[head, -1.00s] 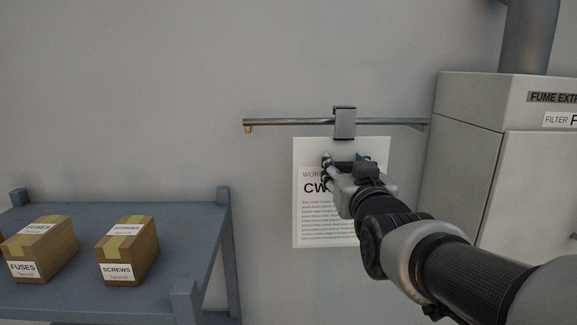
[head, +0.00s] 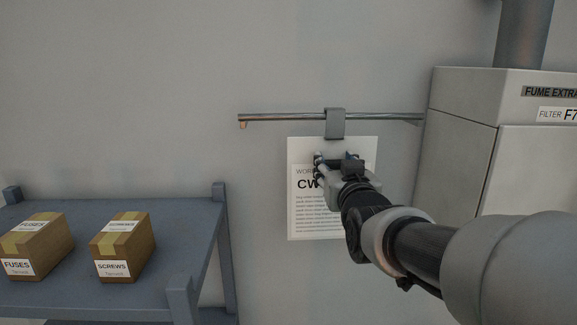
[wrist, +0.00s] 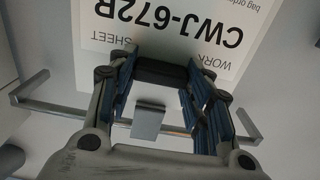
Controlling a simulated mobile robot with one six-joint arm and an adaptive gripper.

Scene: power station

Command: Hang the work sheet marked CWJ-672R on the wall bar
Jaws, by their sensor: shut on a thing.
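The white work sheet (head: 308,217) hangs upright in front of the wall below the bar, its "CW" showing and the rest covered by my gripper. In the wrist view the sheet (wrist: 190,30) reads CWJ-672R upside down. A grey hook (head: 335,123) stands above its top edge and overlaps the wall bar (head: 285,117); it also shows in the wrist view (wrist: 148,122). I cannot tell whether the hook rests on the bar. My gripper (head: 336,162) is shut on the dark block (wrist: 160,72) at the sheet's upper part.
A fume extractor cabinet (head: 460,150) with a pipe stands right, close to the bar's right end. A blue-grey table (head: 170,270) at lower left bears a FUSES box (head: 40,245) and a SCREWS box (head: 125,245). The wall left of the sheet is clear.

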